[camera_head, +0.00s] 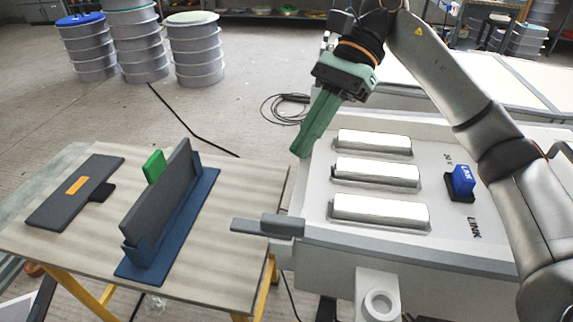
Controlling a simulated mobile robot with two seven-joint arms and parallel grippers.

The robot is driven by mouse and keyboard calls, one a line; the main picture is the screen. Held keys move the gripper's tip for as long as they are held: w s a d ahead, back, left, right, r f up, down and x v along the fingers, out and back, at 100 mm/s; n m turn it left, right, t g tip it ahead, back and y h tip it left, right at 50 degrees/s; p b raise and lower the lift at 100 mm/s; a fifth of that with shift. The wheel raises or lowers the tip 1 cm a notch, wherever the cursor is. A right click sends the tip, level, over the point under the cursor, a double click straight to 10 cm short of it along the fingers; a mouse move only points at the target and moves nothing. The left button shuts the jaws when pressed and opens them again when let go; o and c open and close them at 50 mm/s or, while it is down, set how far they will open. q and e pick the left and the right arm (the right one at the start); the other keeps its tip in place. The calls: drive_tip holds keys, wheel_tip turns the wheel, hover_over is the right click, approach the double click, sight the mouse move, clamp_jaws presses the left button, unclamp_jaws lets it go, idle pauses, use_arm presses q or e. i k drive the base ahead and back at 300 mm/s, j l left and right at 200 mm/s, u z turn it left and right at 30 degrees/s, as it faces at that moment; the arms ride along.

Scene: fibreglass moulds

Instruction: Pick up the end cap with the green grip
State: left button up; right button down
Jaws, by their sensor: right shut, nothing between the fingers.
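The end cap with the green grip is a dark grey panel (160,197) standing upright in a blue stand (195,205) on the wooden table (225,270). Its green grip (154,166) sticks out on the panel's left side, and the panel partly hides it. My right gripper (302,150) is green and comes down from the top of the view. It is shut and empty, to the right of the end cap and apart from it, by the far left corner of the white mould box. My left gripper is not in view.
A flat dark plate with an orange label (76,186) lies on the table's left. The white mould box (460,240) has several raised bars and a blue block (463,180). A grey bar (268,226) juts from its left edge. Stacked drums (197,55) stand behind.

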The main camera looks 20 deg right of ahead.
sight(168, 181)
drive_tip(key=k+j, duration=0.3)
drive_tip(key=k, duration=0.15)
drive_tip(key=k+j, duration=0.35)
drive_tip(key=k, duration=0.1)
